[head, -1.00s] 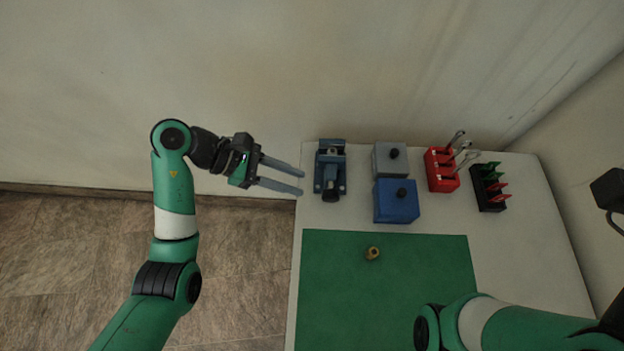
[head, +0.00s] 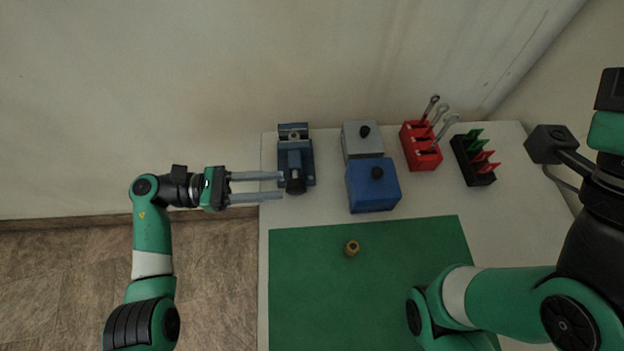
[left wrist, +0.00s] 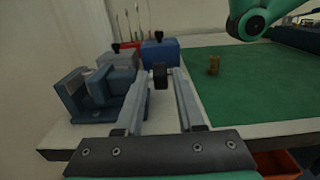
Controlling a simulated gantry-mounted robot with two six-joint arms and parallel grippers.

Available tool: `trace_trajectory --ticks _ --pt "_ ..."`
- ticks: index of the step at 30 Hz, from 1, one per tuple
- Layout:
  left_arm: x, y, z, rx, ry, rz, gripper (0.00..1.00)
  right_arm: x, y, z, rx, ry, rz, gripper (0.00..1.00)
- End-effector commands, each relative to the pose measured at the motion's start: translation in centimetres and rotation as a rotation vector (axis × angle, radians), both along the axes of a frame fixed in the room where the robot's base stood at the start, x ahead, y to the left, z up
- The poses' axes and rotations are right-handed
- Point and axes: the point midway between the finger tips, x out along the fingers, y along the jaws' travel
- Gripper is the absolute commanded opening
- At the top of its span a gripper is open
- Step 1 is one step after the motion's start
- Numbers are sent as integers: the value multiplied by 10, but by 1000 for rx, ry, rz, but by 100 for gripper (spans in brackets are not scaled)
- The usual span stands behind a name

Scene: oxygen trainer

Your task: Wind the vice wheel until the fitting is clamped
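The blue-grey vice (head: 308,160) stands at the table's back left corner, and the left wrist view shows it at left (left wrist: 72,95). Its dark wheel (head: 296,186) is on the near end. A small pale round thing (head: 294,135) shows at the jaws; I cannot tell whether it is clamped. A brass fitting (head: 352,248) stands on the green mat. My left gripper (head: 282,186) is open, its fingertips just left of the wheel. In the left wrist view the wheel (left wrist: 160,76) appears between the fingertips; contact is unclear.
A grey box (head: 360,142) and a blue box (head: 372,188), each with a black knob, stand right of the vice. Beyond are a red wrench rack (head: 421,148) and a black rack (head: 470,162). The green mat (head: 310,290) is mostly clear. My right arm covers the lower right.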

Motion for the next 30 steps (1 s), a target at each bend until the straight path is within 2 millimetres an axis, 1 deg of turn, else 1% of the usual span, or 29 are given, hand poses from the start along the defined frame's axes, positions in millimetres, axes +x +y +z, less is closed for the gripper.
trace_trajectory --ticks 1,6,10,12,15,22,28,30 --pt "0 -12 0 0 0 -4 38 0 0 1 0 0 0 61" --pt "2 -51 -1 1 1 -4 38 0 0 0 0 0 0 61" --pt "4 -72 -1 2 1 -3 38 0 0 -1 0 0 0 61" --pt "5 -79 -1 1 1 -1 38 0 0 -1 0 0 0 61" --pt "5 -84 -1 1 1 0 38 0 0 -2 0 1 0 61" --pt "5 -85 0 1 1 1 38 0 0 -1 0 1 0 61" --pt "5 -85 0 1 1 0 2 0 0 -1 0 1 0 61" --pt "5 -85 0 1 1 0 0 0 0 -1 0 1 0 61"
